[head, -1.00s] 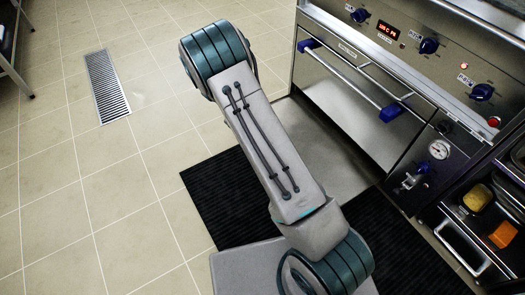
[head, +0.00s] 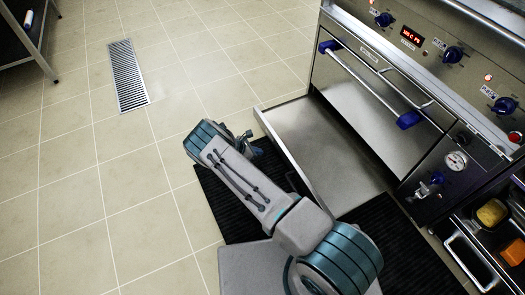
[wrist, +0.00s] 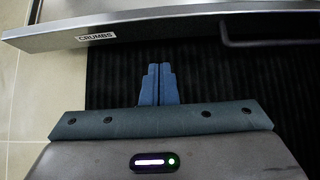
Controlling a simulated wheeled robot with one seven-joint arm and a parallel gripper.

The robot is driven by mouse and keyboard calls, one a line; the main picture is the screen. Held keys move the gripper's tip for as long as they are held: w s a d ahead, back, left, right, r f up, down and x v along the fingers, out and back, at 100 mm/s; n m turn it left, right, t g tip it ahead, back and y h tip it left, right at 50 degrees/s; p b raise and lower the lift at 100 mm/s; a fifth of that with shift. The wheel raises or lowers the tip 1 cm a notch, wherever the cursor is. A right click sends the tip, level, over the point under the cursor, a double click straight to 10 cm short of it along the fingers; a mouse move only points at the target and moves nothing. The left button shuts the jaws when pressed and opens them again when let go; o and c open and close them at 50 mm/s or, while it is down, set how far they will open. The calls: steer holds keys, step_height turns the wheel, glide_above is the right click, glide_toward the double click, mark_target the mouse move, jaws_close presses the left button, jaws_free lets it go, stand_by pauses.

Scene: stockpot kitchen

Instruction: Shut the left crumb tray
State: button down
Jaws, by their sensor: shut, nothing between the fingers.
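The crumb tray (head: 322,148) is a flat steel drawer pulled out low beneath the oven in the head view. Its front edge runs just past my forearm. In the wrist view its front panel (wrist: 185,29), with a "CRUMBS" label and a dark bar handle (wrist: 268,42) at the right, crosses the top. My gripper (wrist: 159,66) shows two blue fingers together, with nothing between them. They point at the tray front, left of the handle, and look a little apart from it.
The oven (head: 375,85) with a blue-ended handle stands above the tray. A black ribbed mat (head: 385,235) lies on the floor in front. A shelf with food pans (head: 492,212) is at the right. A floor drain (head: 128,75) and open tiles lie left.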

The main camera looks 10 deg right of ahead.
mark_target(282, 151)
steer(key=b+x, duration=0.1)
steer(key=x, duration=0.2)
steer(key=d+r+b+x, duration=0.1)
steer(key=x, duration=0.3)
steer(key=b+x, duration=0.1)
steer(key=x, duration=0.2)
steer(key=shift+w+d+r, duration=0.1)
steer(key=shift+w+d, duration=0.1)
steer(key=shift+d, duration=0.1)
steer(key=shift+w+d+r, duration=0.1)
steer(key=shift+w+d, duration=0.05)
steer(key=shift+d, duration=0.3)
